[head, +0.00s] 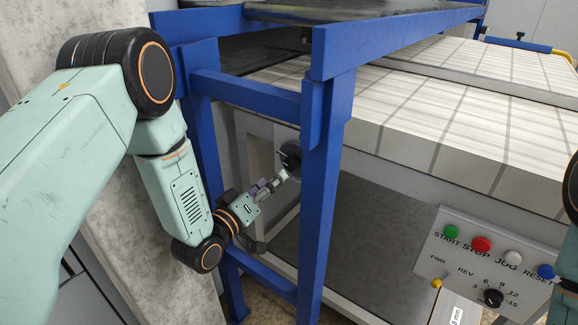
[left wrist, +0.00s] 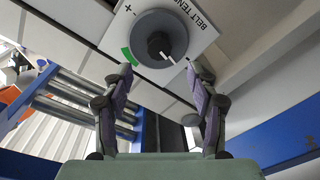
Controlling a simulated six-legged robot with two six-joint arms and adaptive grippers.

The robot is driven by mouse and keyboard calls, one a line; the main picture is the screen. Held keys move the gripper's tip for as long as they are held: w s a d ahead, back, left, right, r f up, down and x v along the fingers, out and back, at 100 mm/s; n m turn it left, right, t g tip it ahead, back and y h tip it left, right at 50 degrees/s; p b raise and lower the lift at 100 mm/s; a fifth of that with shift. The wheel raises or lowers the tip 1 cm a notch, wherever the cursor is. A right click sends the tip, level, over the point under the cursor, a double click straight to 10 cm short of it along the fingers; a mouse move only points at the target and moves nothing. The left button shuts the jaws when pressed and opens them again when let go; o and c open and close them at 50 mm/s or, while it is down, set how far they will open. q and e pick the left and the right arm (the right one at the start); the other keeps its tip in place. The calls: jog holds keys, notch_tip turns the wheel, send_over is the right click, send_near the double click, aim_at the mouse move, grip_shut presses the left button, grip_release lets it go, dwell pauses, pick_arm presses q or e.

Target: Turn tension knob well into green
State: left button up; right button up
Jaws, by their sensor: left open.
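The dark round tension knob (left wrist: 158,42) sits on a pale plate (left wrist: 205,28) lettered "BELT TEN…", with the rest cut off. A green band (left wrist: 127,55) and a plus sign lie to the left of the knob in the left wrist view. A short white line shows at the lower right of the knob's centre, away from the green band. In the head view the knob (head: 290,156) shows behind the blue frame. My left gripper (head: 272,184) is open and empty, just short of the knob. In the left wrist view its fingers (left wrist: 162,78) stand apart below the knob, not closed on it.
A blue frame post (head: 322,190) stands close to the right of my left gripper, with a crossbar (head: 245,92) above. A control panel (head: 490,262) with coloured buttons is at lower right. A concrete pillar (head: 120,215) stands on the left.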

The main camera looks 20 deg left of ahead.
aim_at(289, 166)
pick_arm(q)
jog(key=b+x, duration=0.2)
jog(key=x, duration=0.4)
jog(key=shift+w+d, duration=0.2)
jog(key=shift+w, duration=0.05)
jog(key=shift+w+d, duration=0.15)
jog(key=shift+w, duration=0.25)
jog(key=shift+c, duration=0.3)
jog(key=c, duration=1.1)
